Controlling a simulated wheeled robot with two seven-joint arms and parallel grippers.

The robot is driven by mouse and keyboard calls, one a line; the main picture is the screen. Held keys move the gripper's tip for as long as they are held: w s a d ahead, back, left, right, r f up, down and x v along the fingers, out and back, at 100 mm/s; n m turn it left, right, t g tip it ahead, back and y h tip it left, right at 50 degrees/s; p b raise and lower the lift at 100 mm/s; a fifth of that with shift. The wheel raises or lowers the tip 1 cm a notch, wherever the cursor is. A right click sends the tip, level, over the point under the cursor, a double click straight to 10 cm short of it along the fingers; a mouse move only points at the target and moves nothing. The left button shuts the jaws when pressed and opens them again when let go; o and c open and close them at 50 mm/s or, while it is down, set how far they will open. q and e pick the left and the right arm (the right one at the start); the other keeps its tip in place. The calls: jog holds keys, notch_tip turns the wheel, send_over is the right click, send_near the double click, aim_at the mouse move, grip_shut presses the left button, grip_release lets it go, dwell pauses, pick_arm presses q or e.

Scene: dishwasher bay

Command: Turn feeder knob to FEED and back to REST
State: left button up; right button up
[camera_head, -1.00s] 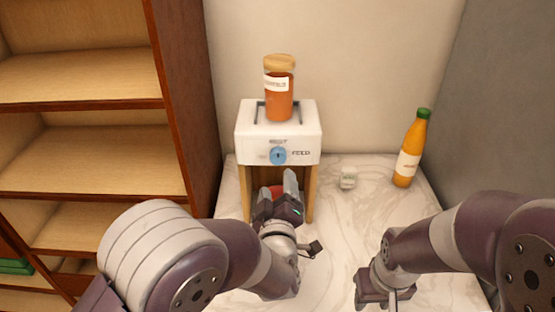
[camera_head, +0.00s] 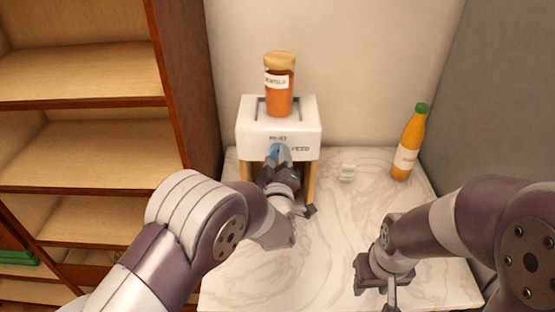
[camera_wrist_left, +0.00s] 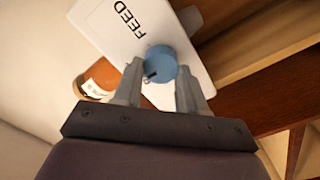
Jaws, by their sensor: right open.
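The white feeder (camera_head: 300,137) stands against the back wall, with REST printed above its blue knob (camera_head: 276,149) and FEED to the right. My left gripper (camera_head: 279,162) is right at the knob and partly covers it in the head view. In the left wrist view, the blue knob (camera_wrist_left: 161,63) lies between the tips of my left gripper (camera_wrist_left: 158,72). The fingers are apart, one on each side; firm contact is not clear. A dark mark shows on the knob's edge. My right gripper (camera_head: 384,284) is open and empty above the counter at the right.
A jar (camera_head: 279,95) of orange-red contents stands on the feeder. A wooden shelf unit (camera_head: 85,120) stands on the left.

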pick_arm(q)
jog(key=shift+m, duration=0.3)
jog(key=shift+d+f+m+b, duration=0.1)
jog(key=shift+m+b, duration=0.05)
jog(key=shift+m, duration=4.15)
jog(key=shift+d+m+b, duration=0.1)
jog(key=shift+m+b, duration=0.05)
jog(key=shift+m, duration=4.15)
jog(key=o, duration=1.1)
jog(key=shift+s, duration=0.1)
jog(key=s+b, duration=0.3)
jog(key=s, duration=0.9)
jog(key=shift+s+b, duration=0.25)
jog(key=shift+b, duration=0.05)
